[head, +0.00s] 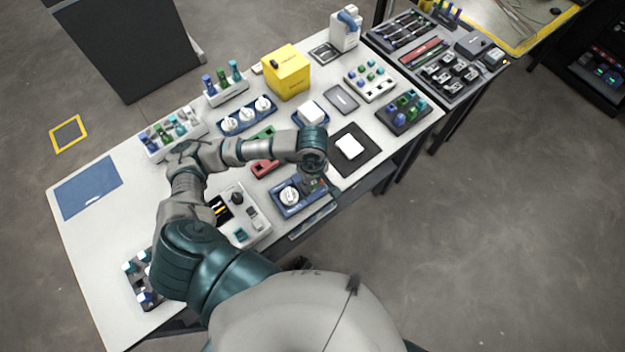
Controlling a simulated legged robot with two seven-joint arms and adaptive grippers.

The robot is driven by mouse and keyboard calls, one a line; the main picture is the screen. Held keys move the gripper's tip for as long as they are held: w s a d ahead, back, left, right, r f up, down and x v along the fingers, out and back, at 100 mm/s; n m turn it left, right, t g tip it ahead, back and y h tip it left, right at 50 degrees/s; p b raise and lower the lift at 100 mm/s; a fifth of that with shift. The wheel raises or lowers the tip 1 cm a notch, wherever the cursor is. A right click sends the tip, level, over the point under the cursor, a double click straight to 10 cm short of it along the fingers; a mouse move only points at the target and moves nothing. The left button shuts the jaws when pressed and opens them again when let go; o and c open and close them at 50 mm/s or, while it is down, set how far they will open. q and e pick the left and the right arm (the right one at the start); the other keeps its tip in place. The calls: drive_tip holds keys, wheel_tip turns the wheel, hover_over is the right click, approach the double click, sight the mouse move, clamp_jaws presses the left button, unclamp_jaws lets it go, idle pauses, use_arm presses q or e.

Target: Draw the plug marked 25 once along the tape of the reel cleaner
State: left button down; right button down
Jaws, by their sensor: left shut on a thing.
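My left arm comes in from the left and reaches over the table, with the left gripper (314,188) pointing down near the front edge. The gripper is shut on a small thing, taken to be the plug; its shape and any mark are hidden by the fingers. The gripper is at the right part of a blue tray (281,208) that holds a white round piece (290,196). A red block (264,169) and a green block (264,133) lie behind the tray. I cannot tell for sure which one is the reel cleaner. My right gripper is not in view.
A black mat (366,161) with a white pad (349,147) lies right of the gripper. A grey-white device (262,228) stands left of the blue tray. A yellow box (287,75) and plug racks (372,80) stand farther back.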

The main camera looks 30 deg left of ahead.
use_arm(q)
drive_tip(key=shift+r+p, duration=1.05)
drive_tip(key=shift+r, duration=1.1)
